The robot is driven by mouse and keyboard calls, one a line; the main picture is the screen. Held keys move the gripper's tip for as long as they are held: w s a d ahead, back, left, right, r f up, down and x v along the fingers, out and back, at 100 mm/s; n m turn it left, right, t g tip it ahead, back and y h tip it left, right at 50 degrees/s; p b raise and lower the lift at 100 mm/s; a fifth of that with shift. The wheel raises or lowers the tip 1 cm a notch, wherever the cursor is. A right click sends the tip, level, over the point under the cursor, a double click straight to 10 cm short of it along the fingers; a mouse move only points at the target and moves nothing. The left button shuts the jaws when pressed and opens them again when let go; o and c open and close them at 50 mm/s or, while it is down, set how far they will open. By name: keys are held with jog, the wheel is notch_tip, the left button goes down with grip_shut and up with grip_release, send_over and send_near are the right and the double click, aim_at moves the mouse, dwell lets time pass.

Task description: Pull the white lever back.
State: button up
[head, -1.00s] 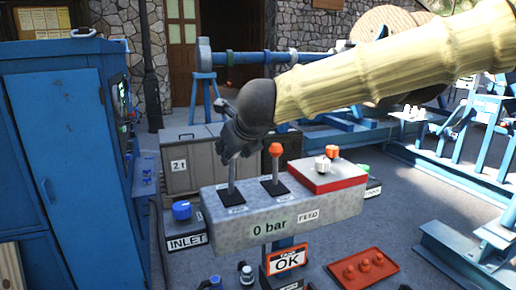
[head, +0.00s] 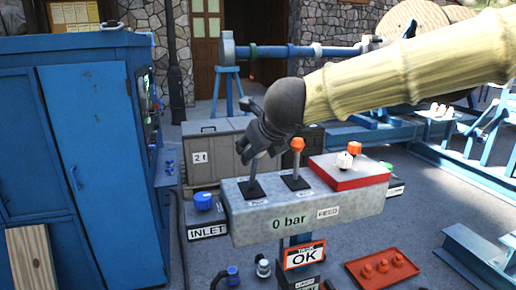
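A grey control box (head: 350,206) marked "0 bar" and "FEED" stands in the middle of the head view. A lever with a dark grey shaft (head: 254,173) rises from its left part. The top of this lever is hidden behind my gripper, so I cannot see its knob colour. A second lever with an orange knob (head: 297,145) stands upright to its right. My black gripper (head: 249,156) is over the top of the left lever, pointing down at it. Its fingers are dark and overlap, so whether they are closed on the lever is unclear.
A red block (head: 350,178) with a white and an orange knob sits on the box's right end. A blue cabinet (head: 95,160) fills the left. Grey cases (head: 222,150) stand behind. A red tray (head: 380,270) and an "OK" sign (head: 304,255) are below.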

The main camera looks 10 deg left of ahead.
dwell(0.3)
jog(key=v, duration=1.2)
